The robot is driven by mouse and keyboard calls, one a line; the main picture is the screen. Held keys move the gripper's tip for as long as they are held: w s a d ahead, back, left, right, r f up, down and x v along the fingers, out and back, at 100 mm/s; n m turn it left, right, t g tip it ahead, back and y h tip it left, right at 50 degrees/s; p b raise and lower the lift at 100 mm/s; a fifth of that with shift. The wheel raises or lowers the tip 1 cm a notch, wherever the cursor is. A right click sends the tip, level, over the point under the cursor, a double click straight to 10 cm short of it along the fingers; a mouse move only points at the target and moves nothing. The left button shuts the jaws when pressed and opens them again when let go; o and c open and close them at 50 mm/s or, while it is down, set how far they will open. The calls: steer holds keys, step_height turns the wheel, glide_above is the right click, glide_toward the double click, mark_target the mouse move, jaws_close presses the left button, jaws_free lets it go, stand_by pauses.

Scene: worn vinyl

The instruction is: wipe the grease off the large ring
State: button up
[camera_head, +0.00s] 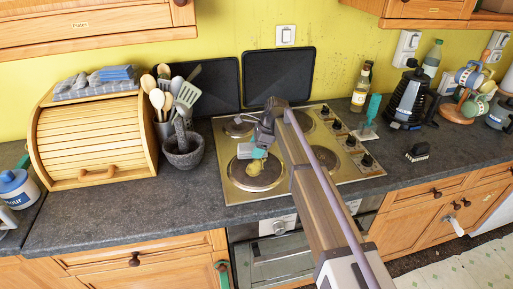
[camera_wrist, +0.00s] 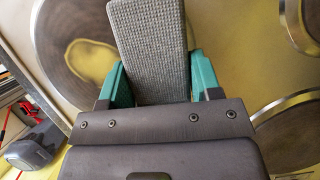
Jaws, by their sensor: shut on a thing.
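The large ring (camera_head: 258,175) is the dark front-left plate of the brassy hob (camera_head: 285,186). In the wrist view the large ring (camera_wrist: 62,28) shows at upper left with a yellowish grease patch (camera_wrist: 92,60) on it. My gripper (camera_head: 259,152) is over the back part of this ring. In the wrist view my gripper (camera_wrist: 158,78) has its teal fingers shut on a grey textured pad (camera_wrist: 150,35), just right of the patch. I cannot tell whether the pad touches the ring. My gripper and the pad hide part of the ring.
Other rings include a front-right one (camera_head: 322,158) with a yellowish look. Control knobs (camera_head: 350,141) line the hob's right side. A mortar (camera_head: 183,150) and utensil pot (camera_head: 166,130) stand left; a teal-handled tool (camera_head: 372,112) and small brush (camera_head: 417,153) right. The front-left counter is clear.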

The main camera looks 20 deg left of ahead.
mark_target(258, 170)
steer(key=shift+f, duration=0.1)
steer(key=shift+s+d, duration=0.6)
steer(key=shift+s, duration=0.35)
steer(key=shift+s+d, duration=0.55)
steer(key=shift+s, duration=0.4)
steer(key=shift+s+d, duration=0.6)
steer(key=shift+s, duration=0.35)
steer(key=shift+s+d, duration=0.55)
steer(key=shift+s, duration=0.35)
steer(key=shift+s+d, duration=0.6)
steer(key=shift+s, duration=0.35)
steer(key=shift+s+d, duration=0.55)
steer(key=shift+s, duration=0.4)
steer(key=shift+w, duration=0.1)
steer(key=shift+w+a, duration=0.6)
steer(key=shift+w, duration=0.3)
steer(key=shift+w+a, duration=0.55)
steer(key=shift+w, duration=0.35)
